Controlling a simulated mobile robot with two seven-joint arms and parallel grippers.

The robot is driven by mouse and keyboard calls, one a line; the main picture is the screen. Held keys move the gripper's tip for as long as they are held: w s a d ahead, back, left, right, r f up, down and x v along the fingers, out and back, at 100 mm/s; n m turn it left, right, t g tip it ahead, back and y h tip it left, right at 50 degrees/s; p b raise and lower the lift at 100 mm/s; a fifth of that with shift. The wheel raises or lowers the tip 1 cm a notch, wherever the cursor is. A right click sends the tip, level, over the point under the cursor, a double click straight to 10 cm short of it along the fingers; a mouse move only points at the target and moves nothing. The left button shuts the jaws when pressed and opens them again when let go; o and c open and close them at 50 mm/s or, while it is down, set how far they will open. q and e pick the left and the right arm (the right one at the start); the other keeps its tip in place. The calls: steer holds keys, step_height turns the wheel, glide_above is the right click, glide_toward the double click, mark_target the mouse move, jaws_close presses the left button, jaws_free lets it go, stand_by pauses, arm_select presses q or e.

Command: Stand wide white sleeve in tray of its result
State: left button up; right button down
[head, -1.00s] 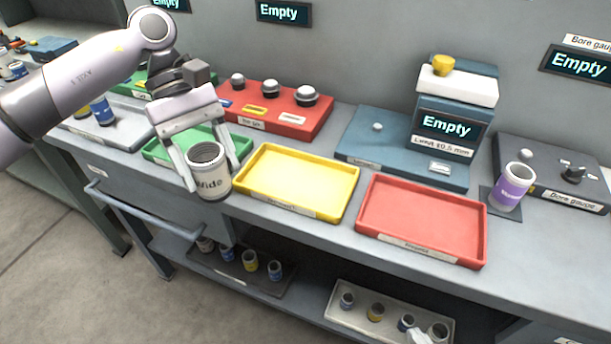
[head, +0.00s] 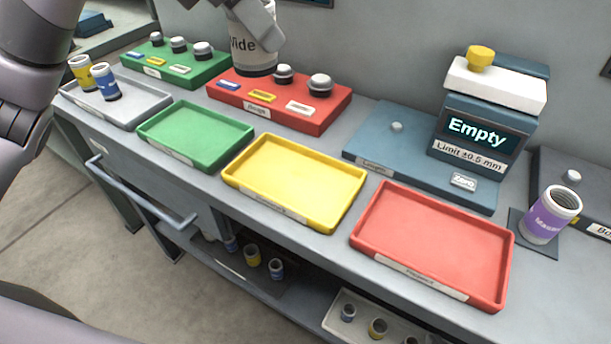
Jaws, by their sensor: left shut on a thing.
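The wide white sleeve (head: 252,52), with "Wide" printed on it, is at the top of the head view, partly cut off by the frame edge. My left gripper (head: 264,22) is shut on it and holds it up, in front of the left end of the red button box. A green tray (head: 158,148), a yellow tray (head: 285,183) and a red tray (head: 420,245) lie in a row on the bench, all empty. My right gripper is not in view.
A gauge (head: 480,135) reads "Empty", limit ±0.5 mm. A red button box (head: 300,112) and a green one (head: 178,68) stand behind the trays. A purple sleeve (head: 546,218) stands at right. A grey tray (head: 130,108) holds two sleeves. Lower shelves hold several sleeves.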

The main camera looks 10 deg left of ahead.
arm_select(q)
steer(key=shift+n, duration=0.7)
steer(key=shift+w+f+b, duration=0.2)
steer(key=shift+f+b, duration=0.75)
steer(key=shift+f, duration=8.5)
steer(key=shift+t+y, duration=0.3)
steer(key=o, duration=1.1)
steer(key=shift+f, duration=0.15)
steer(key=o, duration=0.4)
